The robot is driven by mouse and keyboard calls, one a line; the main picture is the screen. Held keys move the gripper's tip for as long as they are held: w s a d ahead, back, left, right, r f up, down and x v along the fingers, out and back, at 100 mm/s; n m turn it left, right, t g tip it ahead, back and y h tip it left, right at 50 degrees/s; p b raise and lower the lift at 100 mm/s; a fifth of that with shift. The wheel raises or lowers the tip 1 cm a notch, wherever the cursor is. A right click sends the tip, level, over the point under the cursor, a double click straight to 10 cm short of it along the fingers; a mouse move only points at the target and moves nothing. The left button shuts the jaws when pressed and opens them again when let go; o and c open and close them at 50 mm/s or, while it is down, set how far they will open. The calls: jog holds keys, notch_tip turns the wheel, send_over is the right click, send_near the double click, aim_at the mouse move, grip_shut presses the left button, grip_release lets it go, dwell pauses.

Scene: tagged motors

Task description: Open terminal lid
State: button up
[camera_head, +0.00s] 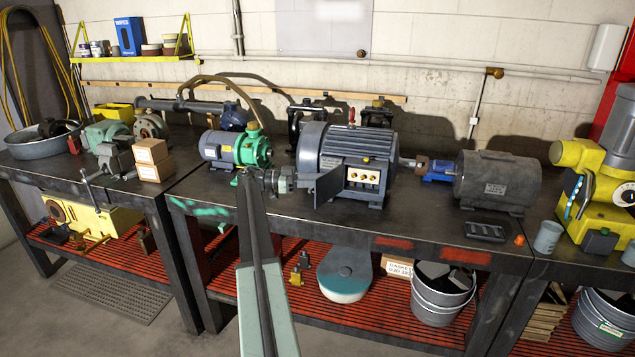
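A large grey ribbed motor (338,143) stands on the dark workbench, right of the picture's middle. On its front is a terminal box (366,176), with a pale inside and brass-coloured terminals showing. A dark lid (327,187) stands swung out at the left side of the box, so the box is open. My gripper (284,181) is at the end of my arm, just left of the lid. It is small and dark here. I cannot tell whether it touches the lid or whether its fingers are apart.
A green and blue pump motor (238,149) sits close behind and left of my gripper. A dark motor (497,179) with a blue coupling stands to the right. Cardboard boxes (152,159) and a vise are at the left. The bench front below the open box is clear.

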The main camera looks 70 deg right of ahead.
jog(key=v, duration=0.8)
